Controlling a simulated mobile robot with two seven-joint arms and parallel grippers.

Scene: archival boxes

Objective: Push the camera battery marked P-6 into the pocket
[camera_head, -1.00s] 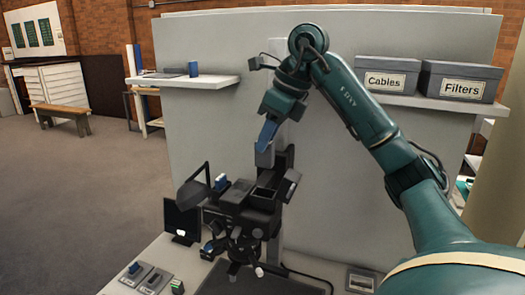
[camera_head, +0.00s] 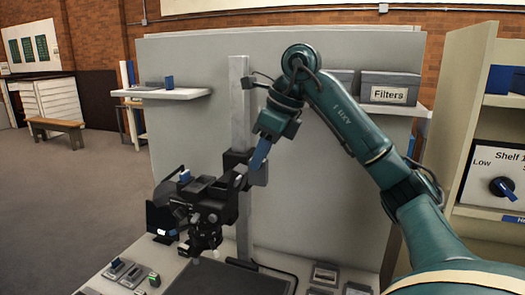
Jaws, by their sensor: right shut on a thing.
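My right gripper (camera_head: 261,154) points down at the middle of the head view, in front of the back panel. Its blue fingers are shut on a small grey block (camera_head: 258,175), which seems to be the camera battery; no P-6 mark can be read. The block is just right of the black camera rig (camera_head: 212,205) on the pale column (camera_head: 240,105). I cannot tell whether it touches the rig's bracket. The pocket cannot be made out clearly. My left gripper is not in view.
Small grey holders (camera_head: 132,274) stand at the table's front left. Grey trays (camera_head: 325,274) lie at the right, past a dark mat (camera_head: 243,280). A shelf holds the Filters box (camera_head: 388,88).

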